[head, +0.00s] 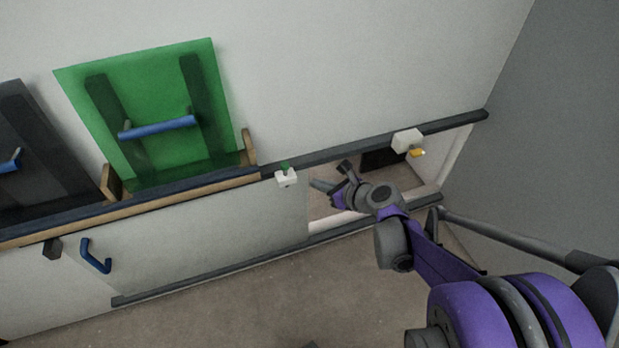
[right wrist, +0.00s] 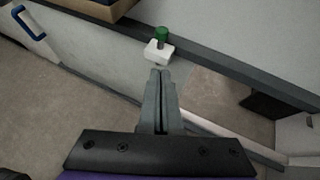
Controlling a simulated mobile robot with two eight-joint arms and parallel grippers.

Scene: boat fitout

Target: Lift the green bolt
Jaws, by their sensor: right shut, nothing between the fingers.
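The green bolt (head: 285,167) is small and stands in a white block (head: 286,179) on the dark rail below the green panel. In the right wrist view the green bolt (right wrist: 161,34) rises from the top of the white block (right wrist: 158,50). My right gripper (head: 313,183) is shut and empty, to the right of the white block in the head view. In the right wrist view its closed fingertips (right wrist: 160,70) point at the block, just short of it in the picture. I cannot tell the exact gap. My left gripper is not in view.
A green panel (head: 150,160) with a blue handle (head: 157,128) stands on a wooden-edged shelf. A sliding door (head: 200,245) with a blue handle (head: 95,257) hangs below. An open recess shows behind my right gripper. A second white block (head: 407,139) with a yellow piece (head: 417,153) sits further right.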

